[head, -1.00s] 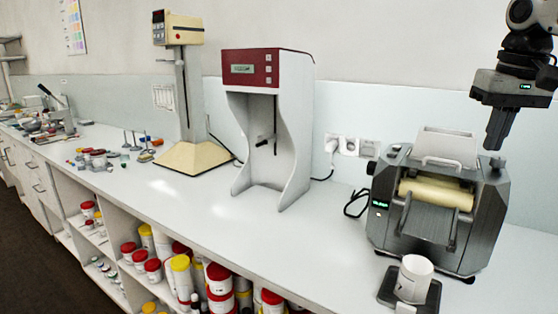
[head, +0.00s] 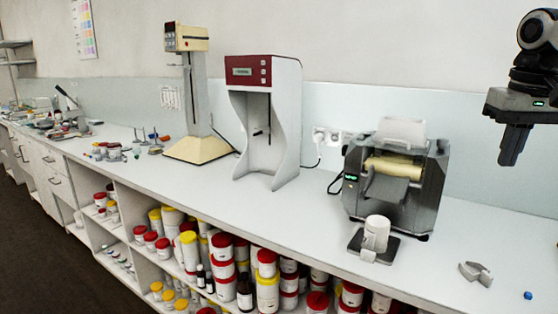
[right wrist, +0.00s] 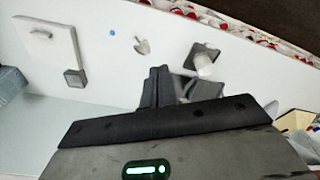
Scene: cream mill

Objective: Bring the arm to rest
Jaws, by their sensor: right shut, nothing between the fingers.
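My right gripper (head: 514,146) is at the upper right of the head view, raised above the bench and apart from everything on it. Its fingers point down and are shut with nothing between them. In the right wrist view, its fingers (right wrist: 160,88) show against the white bench top. My left gripper is not in view.
A three-roll mill (head: 397,182) with a pale roller stands on the bench (head: 330,228), left of my right gripper. A white cup (head: 376,232) stands on a dark pad before it. A grey metal piece (head: 476,272) and a blue item (head: 528,295) lie at right.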

